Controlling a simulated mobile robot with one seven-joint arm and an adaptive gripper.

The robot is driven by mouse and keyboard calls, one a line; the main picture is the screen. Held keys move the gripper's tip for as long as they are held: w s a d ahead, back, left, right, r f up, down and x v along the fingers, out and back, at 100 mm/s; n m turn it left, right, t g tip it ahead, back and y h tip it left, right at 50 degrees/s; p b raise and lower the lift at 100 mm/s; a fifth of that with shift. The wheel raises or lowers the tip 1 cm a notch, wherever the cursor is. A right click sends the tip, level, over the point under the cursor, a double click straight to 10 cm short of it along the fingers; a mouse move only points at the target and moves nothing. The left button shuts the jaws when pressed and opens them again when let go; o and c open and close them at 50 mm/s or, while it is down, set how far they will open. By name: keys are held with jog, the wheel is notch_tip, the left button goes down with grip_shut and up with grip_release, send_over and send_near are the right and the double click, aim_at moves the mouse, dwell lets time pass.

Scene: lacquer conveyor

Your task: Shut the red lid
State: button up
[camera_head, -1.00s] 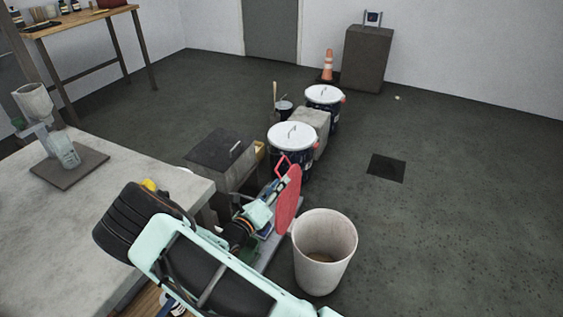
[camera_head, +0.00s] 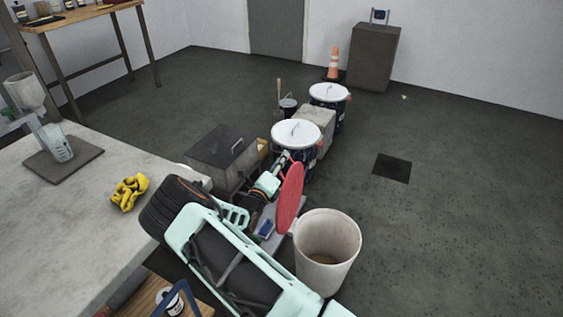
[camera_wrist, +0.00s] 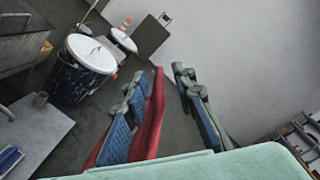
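The red lid (camera_head: 290,195) stands open, roughly upright, at the left rim of the white bin (camera_head: 327,255). The bin's mouth is uncovered and brownish inside. My gripper (camera_head: 277,172) is at the lid's left side, near its upper part, in the head view. In the wrist view my gripper (camera_wrist: 167,88) is open, with a gap between its blue-padded fingers. The lid shows there edge-on as a red strip (camera_wrist: 150,120) between the fingers, close beside the left one. I cannot tell whether that finger touches it. The lid's handle is hidden now.
White-topped drums (camera_head: 297,134) and a concrete block (camera_head: 315,122) stand beyond the lid. A dark-lidded box (camera_head: 222,147) is to the left. Yellow gloves (camera_head: 129,192) lie on the grey table (camera_head: 60,245). The floor right of the bin is clear.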

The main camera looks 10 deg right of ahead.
jog(key=shift+w+d, duration=0.2)
jog(key=shift+w, duration=0.15)
jog(key=shift+c, duration=0.5)
grip_shut()
